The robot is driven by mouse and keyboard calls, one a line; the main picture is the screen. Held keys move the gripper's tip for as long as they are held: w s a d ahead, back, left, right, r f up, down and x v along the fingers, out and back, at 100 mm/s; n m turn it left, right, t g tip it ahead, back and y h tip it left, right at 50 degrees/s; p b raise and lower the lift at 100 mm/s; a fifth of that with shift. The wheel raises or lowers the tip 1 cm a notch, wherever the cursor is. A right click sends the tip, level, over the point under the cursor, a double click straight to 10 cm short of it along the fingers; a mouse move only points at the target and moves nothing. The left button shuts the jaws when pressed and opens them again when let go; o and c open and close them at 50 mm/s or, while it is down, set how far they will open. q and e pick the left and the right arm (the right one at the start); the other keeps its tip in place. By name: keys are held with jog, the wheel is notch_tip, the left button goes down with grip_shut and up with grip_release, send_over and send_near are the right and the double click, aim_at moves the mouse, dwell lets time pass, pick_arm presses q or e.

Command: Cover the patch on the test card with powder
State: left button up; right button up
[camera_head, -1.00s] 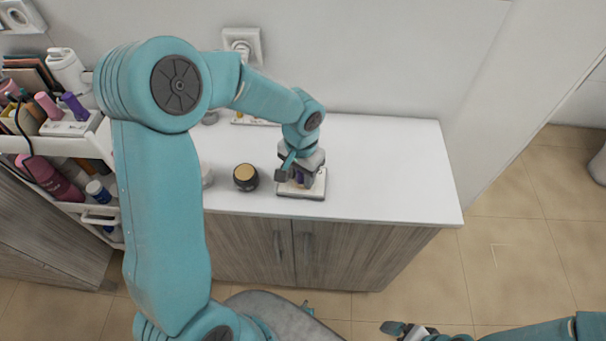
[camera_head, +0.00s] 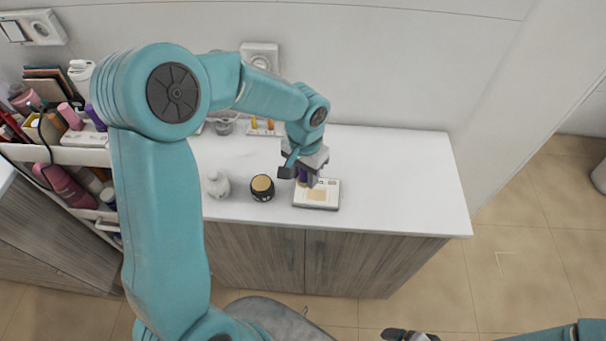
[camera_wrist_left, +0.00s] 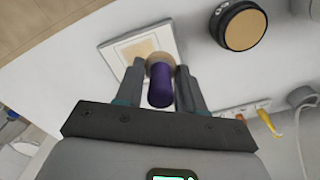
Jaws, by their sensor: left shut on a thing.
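My left gripper (camera_head: 305,176) is shut on a purple-handled brush (camera_wrist_left: 161,88) with a rounded tan head (camera_wrist_left: 159,60). It is over the back left part of the white test card (camera_head: 301,202), which lies on the counter. A tan patch (camera_head: 317,195) shows on the card, and also in the left wrist view (camera_wrist_left: 136,49). I cannot tell whether the brush head touches the card. A black powder jar (camera_head: 262,191) with tan powder at its top stands left of the card. My right gripper (camera_head: 398,334) is cut off at the bottom edge, its jaws unclear.
A white bottle-like object (camera_head: 217,185) stands left of the jar. A glass-like container (camera_head: 223,125) and a tray with yellow items (camera_head: 263,127) are at the back. A loaded cart (camera_head: 75,156) is at the left. The counter's right side (camera_head: 400,180) is clear.

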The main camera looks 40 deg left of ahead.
pick_arm(q)
notch_tip(320, 180, up, 2)
jog(key=shift+s+r+p, duration=0.1)
jog(key=shift+s+p, duration=0.05)
jog(key=shift+p, duration=0.35)
jog(key=shift+d+r, duration=0.1)
jog(key=shift+r, duration=0.25)
jog(key=shift+r+p, duration=0.25)
jog(key=shift+p, duration=0.15)
